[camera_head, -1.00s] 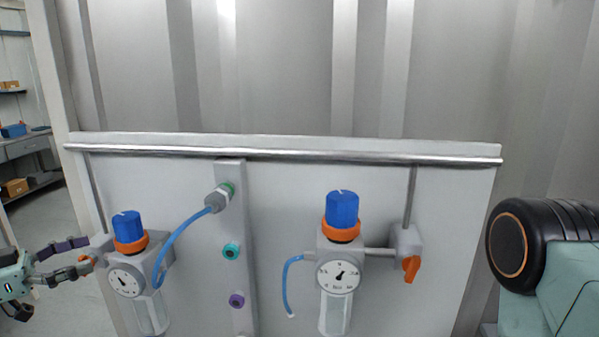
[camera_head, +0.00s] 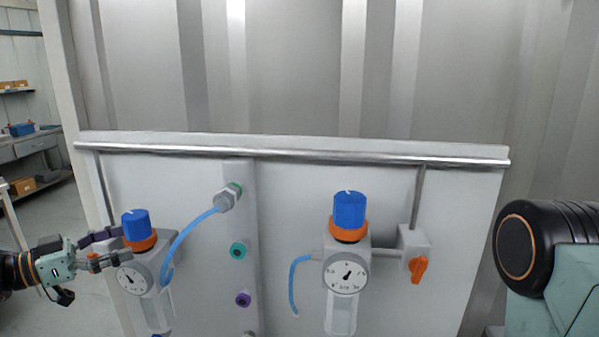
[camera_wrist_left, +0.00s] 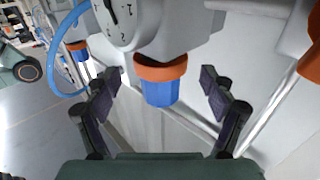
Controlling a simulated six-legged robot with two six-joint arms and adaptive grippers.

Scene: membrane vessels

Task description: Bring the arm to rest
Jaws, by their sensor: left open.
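My left gripper (camera_head: 122,246) is open at the left regulator. Its fingers reach in from the left beside the blue knob (camera_head: 135,223) and orange collar (camera_head: 138,241). In the left wrist view, the spread fingers (camera_wrist_left: 160,82) stand on either side of the blue knob (camera_wrist_left: 160,93), with gaps on both sides and nothing gripped. The gauge (camera_head: 131,280) sits below the collar. I cannot tell in the head view whether a fingertip touches the regulator. My right gripper is not in view.
A second regulator with a blue knob (camera_head: 349,210) and an orange valve handle (camera_head: 418,269) is on the panel at right. A metal rail (camera_head: 300,156) runs across the top.

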